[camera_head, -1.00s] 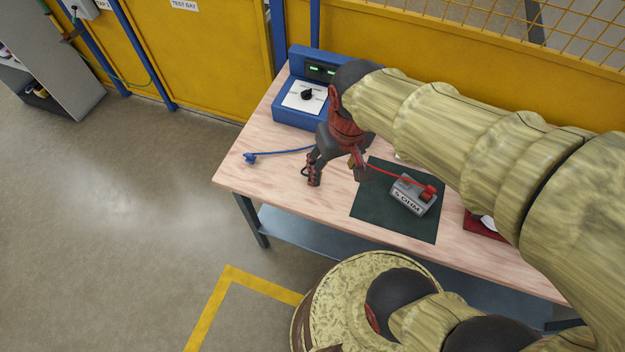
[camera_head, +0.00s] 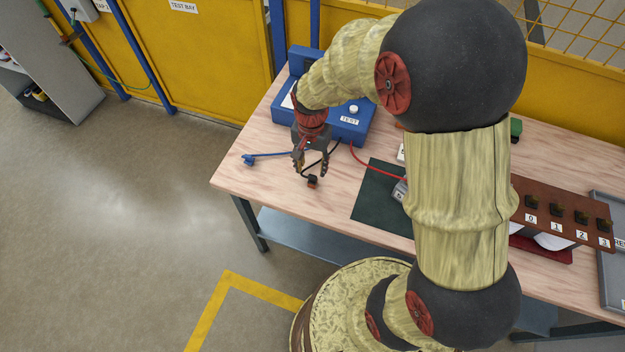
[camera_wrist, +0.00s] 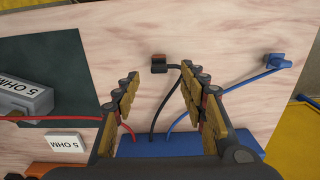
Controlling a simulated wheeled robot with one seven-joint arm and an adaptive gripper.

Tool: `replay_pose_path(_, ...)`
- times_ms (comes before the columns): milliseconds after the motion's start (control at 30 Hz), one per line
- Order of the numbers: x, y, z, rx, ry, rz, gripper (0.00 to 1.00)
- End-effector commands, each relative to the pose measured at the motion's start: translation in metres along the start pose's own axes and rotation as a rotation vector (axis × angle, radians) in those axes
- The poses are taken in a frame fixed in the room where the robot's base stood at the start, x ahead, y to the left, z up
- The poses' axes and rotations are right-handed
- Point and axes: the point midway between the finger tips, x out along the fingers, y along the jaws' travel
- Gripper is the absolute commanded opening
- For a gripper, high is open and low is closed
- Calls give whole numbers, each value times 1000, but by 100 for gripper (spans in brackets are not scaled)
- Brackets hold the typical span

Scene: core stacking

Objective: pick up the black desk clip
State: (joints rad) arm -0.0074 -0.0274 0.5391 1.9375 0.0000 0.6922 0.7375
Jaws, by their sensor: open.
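The black desk clip (camera_wrist: 159,63) lies on the table at the end of a black cable, with a brown-orange part on it. In the wrist view it sits beyond my open fingertips, between their lines and nearer the left one. In the head view the clip (camera_head: 312,181) shows just below my gripper (camera_head: 311,170), whose fingers point down at the table. My gripper (camera_wrist: 164,80) is open and empty, and the black cable runs between its fingers. I cannot tell its exact height above the table.
A blue clip (camera_head: 249,160) on a blue cable lies to the left. A blue test box (camera_head: 345,130) stands behind my gripper. A red cable runs to a grey 5 OHM block (camera_wrist: 25,97) on a dark green mat (camera_head: 373,197). A brown rack (camera_head: 560,210) stands at the right.

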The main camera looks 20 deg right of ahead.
Motion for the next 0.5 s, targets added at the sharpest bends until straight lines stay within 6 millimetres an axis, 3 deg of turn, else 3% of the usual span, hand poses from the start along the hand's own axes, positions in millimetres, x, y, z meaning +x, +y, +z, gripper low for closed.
replay_pose_path(267,26,1,-1,-1,-1,1,42)
replay_pose_path(500,60,2,-4,-2,-1,1,42)
